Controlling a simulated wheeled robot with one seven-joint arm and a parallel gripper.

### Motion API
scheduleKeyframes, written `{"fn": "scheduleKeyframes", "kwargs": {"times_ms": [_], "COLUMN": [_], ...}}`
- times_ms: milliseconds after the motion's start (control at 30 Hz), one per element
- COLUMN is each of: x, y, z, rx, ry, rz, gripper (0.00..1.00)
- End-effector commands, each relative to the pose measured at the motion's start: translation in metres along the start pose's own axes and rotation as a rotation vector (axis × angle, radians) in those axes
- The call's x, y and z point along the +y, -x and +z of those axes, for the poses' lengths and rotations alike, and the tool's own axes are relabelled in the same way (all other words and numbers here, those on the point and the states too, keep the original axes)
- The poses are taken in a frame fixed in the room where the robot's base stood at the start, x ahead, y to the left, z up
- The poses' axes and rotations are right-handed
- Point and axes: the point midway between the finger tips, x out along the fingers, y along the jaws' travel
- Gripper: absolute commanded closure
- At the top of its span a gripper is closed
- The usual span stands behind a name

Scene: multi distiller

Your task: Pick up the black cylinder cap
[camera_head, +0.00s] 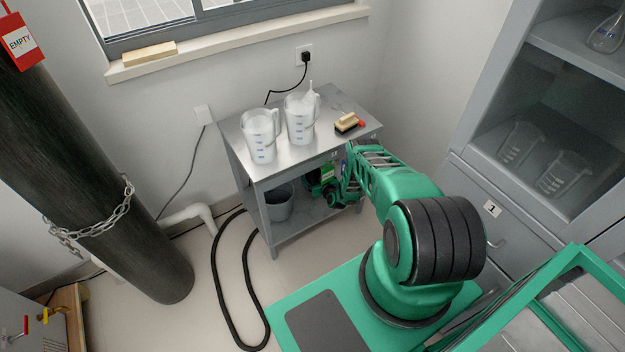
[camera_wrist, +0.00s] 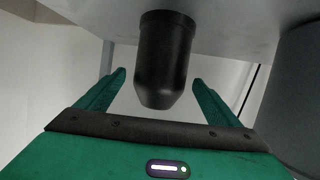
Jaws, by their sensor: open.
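The black cylinder cap (camera_wrist: 164,55) shows in the wrist view at top centre, a dark cylinder with a tapered, rounded end. Its wide end meets a grey surface (camera_wrist: 235,20), which fills the top of that view. My gripper (camera_wrist: 159,80) is open, one finger on each side of the cap in the picture, with a visible gap on both sides. Nothing is held. In the head view my gripper (camera_head: 323,188) is at the lower shelf (camera_head: 305,216) of the metal table, below the tabletop. The cap cannot be made out there.
A grey bucket (camera_head: 279,204) stands on the lower shelf left of my gripper; a large grey rounded thing (camera_wrist: 296,90) edges the wrist view's right. Two white jugs (camera_head: 260,140) and a brush (camera_head: 346,122) are on the tabletop (camera_head: 342,98) above. A black hose (camera_head: 217,275) lies on the floor.

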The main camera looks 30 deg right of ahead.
Motion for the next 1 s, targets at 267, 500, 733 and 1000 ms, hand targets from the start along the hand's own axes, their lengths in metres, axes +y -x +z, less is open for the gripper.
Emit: {"fn": "scheduleKeyframes", "kwargs": {"times_ms": [267,500,733,1000], "x": [0.001,0.001,0.0,0.001], "y": [-0.016,-0.016,-0.016,-0.016], "z": [0.0,0.0,0.0,-0.002], "rx": [0.0,0.0,0.0,0.002], "ry": [0.0,0.0,0.0,0.0], "rz": [0.001,0.001,0.001,0.001], "gripper": [0.13,0.13,0.66,0.78]}}
